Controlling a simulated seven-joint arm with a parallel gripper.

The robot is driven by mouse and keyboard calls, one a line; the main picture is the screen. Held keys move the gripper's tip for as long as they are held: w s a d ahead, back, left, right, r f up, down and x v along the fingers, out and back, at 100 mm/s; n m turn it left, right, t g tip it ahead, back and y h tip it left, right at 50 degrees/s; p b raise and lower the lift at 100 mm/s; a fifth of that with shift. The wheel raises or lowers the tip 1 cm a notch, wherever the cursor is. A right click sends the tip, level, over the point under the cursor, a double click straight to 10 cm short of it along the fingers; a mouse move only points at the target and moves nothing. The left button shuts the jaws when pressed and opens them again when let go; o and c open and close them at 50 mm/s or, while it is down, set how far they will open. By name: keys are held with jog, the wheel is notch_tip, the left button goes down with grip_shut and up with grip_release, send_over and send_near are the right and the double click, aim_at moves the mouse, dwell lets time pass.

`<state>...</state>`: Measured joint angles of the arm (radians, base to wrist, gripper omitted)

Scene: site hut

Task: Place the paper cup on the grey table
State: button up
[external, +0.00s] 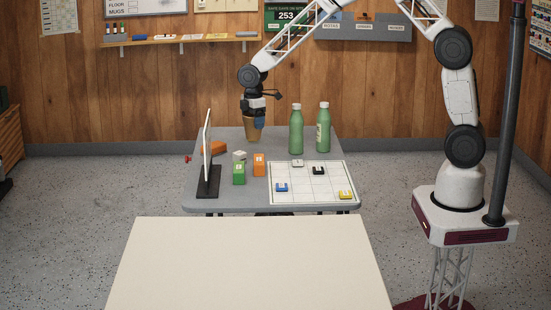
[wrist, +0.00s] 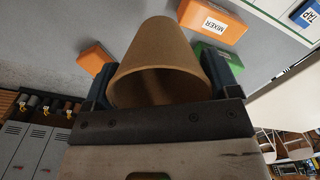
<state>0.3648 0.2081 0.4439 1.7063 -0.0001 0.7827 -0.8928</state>
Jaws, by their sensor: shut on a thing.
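The brown paper cup (external: 253,133) is held at the back of the grey table (external: 226,141), in its left half. My gripper (external: 256,123) is shut on the cup, its fingers on both sides of the wall. In the wrist view the cup (wrist: 165,50) fills the middle, its open end facing the camera, between my gripper's dark blue fingers (wrist: 162,82). In the external view it hangs about upright, and I cannot tell whether its base touches the table. The grey table surface also shows behind the cup in the wrist view (wrist: 130,25).
Two green bottles (external: 296,131) (external: 323,128) stand right of the cup. Orange blocks (external: 259,164) (external: 213,148), a green block (external: 239,174) and an upright panel (external: 207,150) are left and front. A white grid board (external: 300,182) lies front right. A cream table (external: 245,265) is nearer.

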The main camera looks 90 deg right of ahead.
jog(key=m, duration=0.2)
send_over(268, 150)
jog(key=shift+a+r, duration=0.1)
jog(key=shift+r, duration=0.25)
jog(key=shift+n, duration=0.3)
notch_tip(268, 150, down, 6)
jog(key=shift+f, duration=0.15)
jog(key=shift+f, duration=0.1)
jog(key=shift+f, duration=1.75)
jog(key=shift+f, duration=0.15)
jog(key=o, duration=0.8)
jog(key=shift+c, duration=0.2)
